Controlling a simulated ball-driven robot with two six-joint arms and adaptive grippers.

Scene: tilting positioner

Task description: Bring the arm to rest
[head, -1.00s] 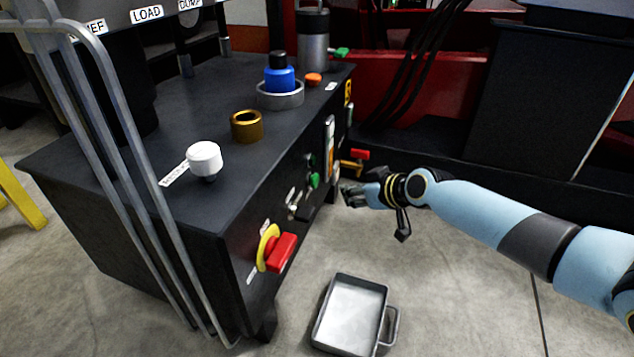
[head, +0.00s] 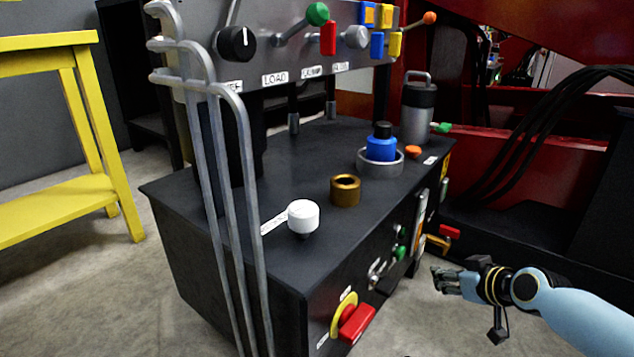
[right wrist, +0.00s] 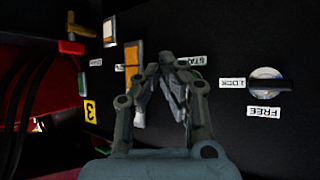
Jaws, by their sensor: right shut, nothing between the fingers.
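My right gripper (head: 446,279) hangs in free air to the right of the black control console (head: 240,190) in the head view, apart from it. My light blue right arm reaches in from the lower right. In the right wrist view the gripper's fingers (right wrist: 172,62) meet at the tips, shut with nothing between them. They point toward the console's black front panel (right wrist: 225,50). A lock/free knob (right wrist: 268,86) shows right of the fingers there. The fingers partly hide the green and orange parts behind them. My left gripper is in neither view.
The console carries a white knob (head: 303,217), a brass ring (head: 345,190), a blue-topped part (head: 381,148) and a grey canister (head: 418,110). A red switch handle (head: 357,323) juts from its front. Grey rails stand at its near left. A yellow stand (head: 95,130) is at the left.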

